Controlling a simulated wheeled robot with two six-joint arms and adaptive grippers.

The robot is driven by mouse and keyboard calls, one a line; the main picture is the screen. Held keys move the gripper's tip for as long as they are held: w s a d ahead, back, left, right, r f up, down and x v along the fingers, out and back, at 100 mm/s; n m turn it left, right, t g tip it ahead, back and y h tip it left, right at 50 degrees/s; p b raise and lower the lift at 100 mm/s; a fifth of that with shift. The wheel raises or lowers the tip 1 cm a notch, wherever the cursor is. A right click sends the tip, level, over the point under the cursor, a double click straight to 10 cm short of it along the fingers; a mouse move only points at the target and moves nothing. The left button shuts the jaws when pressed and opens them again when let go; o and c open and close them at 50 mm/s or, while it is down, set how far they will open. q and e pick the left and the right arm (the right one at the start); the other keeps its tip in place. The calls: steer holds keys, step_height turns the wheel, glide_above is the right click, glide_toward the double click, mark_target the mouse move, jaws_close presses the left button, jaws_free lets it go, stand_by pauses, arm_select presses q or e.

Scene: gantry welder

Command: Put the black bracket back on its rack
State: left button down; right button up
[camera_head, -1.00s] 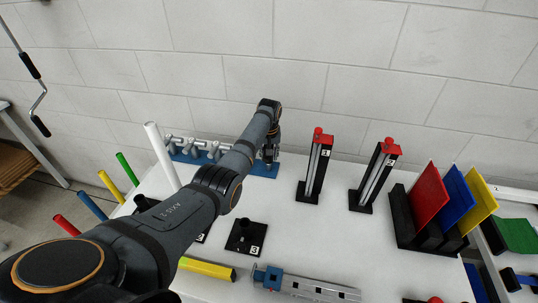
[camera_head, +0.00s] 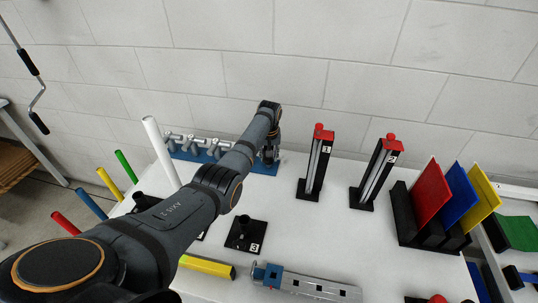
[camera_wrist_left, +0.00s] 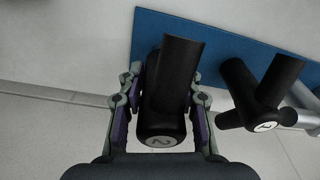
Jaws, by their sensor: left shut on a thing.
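The black bracket (camera_wrist_left: 172,85) is a thick dark cylinder with a white label at its near end. It sits between the fingers of my left gripper (camera_wrist_left: 160,120), which is shut on it, in front of the blue rack (camera_wrist_left: 195,30). I cannot tell whether the bracket touches the rack. In the head view the blue rack (camera_head: 228,161) stands at the back by the wall, and my left gripper (camera_head: 270,156) is at its right end. The bracket is hard to make out there. My right gripper is not in view.
Another black bracket (camera_wrist_left: 262,92) and grey metal parts are close to the right in the wrist view. Several grey brackets (camera_head: 190,145) line the rack. A white rod (camera_head: 160,150) stands left of my arm. Two red-topped stands (camera_head: 315,165) (camera_head: 377,172) are to the right.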

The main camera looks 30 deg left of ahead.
arm_select(q)
steer(key=shift+f+b, duration=0.55)
steer(key=shift+f, duration=0.35)
steer(key=c, duration=0.8)
jaws_free()
steer(key=r, duration=0.4)
steer(key=s+r, duration=0.1)
steer(key=r, duration=0.3)
steer(key=d+r, duration=0.1)
steer(key=r, duration=0.2)
steer(key=shift+s+r, duration=0.3)
steer(key=shift+r, duration=0.1)
